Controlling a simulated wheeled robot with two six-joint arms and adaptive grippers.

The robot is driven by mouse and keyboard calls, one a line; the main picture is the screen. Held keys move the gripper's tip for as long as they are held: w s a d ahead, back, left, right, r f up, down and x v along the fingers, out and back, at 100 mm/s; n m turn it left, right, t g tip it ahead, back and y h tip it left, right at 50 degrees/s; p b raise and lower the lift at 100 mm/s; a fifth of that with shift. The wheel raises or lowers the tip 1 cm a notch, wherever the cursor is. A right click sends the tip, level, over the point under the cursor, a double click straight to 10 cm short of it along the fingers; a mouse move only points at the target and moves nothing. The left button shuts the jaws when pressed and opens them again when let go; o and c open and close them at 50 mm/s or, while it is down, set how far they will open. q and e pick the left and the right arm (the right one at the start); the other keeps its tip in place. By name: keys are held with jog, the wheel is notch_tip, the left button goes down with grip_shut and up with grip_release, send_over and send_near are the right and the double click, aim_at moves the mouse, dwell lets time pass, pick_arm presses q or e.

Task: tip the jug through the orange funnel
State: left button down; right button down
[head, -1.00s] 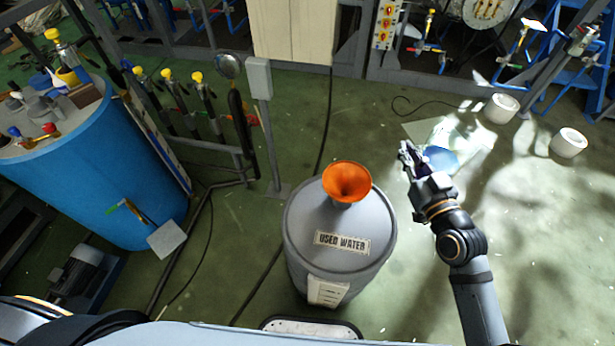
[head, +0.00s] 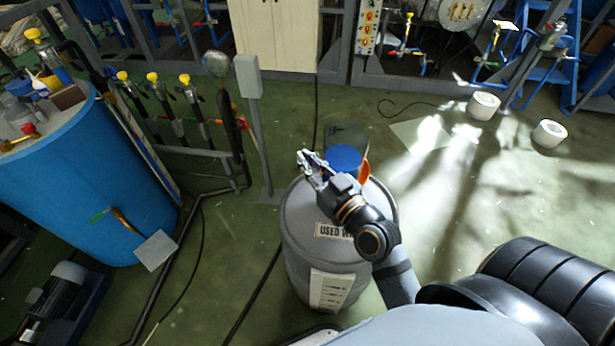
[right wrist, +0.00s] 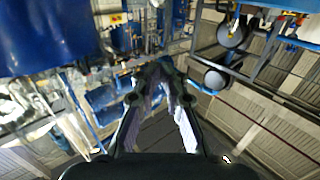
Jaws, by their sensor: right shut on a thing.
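The jug (head: 347,135) is clear-walled with something blue in it. In the head view it is over the far part of the grey drum, just in front of the orange funnel in the picture. My right gripper (head: 311,166) is shut on the jug, at its left side. The orange funnel (head: 364,173) stands on the drum top, mostly hidden behind the jug and my right wrist. I cannot tell the jug's exact tilt or whether it touches the funnel. My right gripper's fingers (right wrist: 160,98) show in the right wrist view; the jug is not clear there. My left gripper is not in view.
The grey "USED WATER" drum (head: 298,230) stands under my right arm. A blue tank (head: 90,190) is at the left, with a pipe stand and gauge (head: 216,64) behind. White rolls (head: 484,105) lie on the floor at the back right. Green floor right of the drum is clear.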

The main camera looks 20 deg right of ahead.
jog(key=shift+s+d+f, duration=0.2)
jog(key=shift+s+f, duration=0.05)
jog(key=shift+f, duration=0.1)
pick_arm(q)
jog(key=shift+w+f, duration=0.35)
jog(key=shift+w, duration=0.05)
pick_arm(e)
jog(key=shift+s+d+h, duration=0.1)
jog(key=shift+h, duration=0.2)
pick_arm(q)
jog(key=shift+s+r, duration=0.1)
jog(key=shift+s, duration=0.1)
pick_arm(e)
jog(key=shift+r, duration=0.2)
jog(key=shift+r+m+g+p, duration=0.15)
jog(key=shift+m+g+p, duration=0.2)
jog(key=shift+p, duration=0.6)
pick_arm(q)
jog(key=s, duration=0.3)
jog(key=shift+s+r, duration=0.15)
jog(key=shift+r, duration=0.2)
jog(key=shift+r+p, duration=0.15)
jog(key=shift+p, duration=0.25)
